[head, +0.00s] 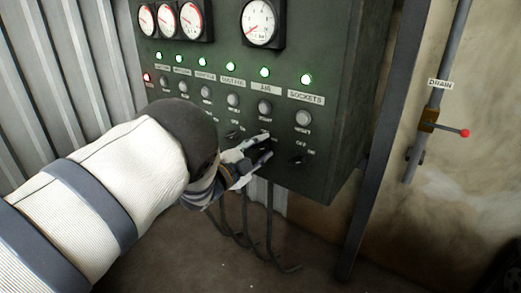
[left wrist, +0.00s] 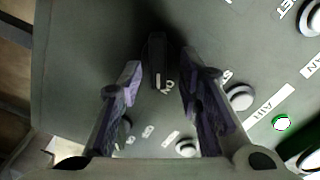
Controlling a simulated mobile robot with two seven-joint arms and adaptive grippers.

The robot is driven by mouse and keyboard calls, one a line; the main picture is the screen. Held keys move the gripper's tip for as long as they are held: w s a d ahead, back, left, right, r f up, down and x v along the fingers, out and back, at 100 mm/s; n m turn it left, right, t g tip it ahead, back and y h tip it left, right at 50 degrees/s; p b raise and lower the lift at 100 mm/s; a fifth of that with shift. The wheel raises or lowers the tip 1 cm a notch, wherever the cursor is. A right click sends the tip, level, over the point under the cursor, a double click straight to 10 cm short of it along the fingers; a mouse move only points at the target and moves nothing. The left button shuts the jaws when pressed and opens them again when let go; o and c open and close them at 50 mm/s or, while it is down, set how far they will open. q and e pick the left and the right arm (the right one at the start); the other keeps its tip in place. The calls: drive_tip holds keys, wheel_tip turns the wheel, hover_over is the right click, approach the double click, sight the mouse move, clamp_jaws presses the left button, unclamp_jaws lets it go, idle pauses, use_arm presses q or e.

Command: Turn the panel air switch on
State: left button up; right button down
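The dark green control panel (head: 335,135) shows in the head view, with the AIR label (head: 265,87) under a lit green lamp (head: 264,71). The air button (head: 265,107) is below the label. My left gripper (head: 262,147) is at the panel's lower part, below that button, and covers most of the air switch there. In the left wrist view the black switch knob (left wrist: 157,52) stands between the two fingers, with a gap on each side. The gripper is open and holds nothing. My right gripper is not in view.
The sockets switch (head: 297,160) is just right of my gripper. Gauges (head: 260,22) line the panel's top. Cables (head: 270,225) hang below the panel. A drain pipe with a red-tipped lever (head: 464,133) is on the wall at right.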

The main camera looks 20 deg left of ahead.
use_arm(q)
drive_tip(key=v, duration=1.2)
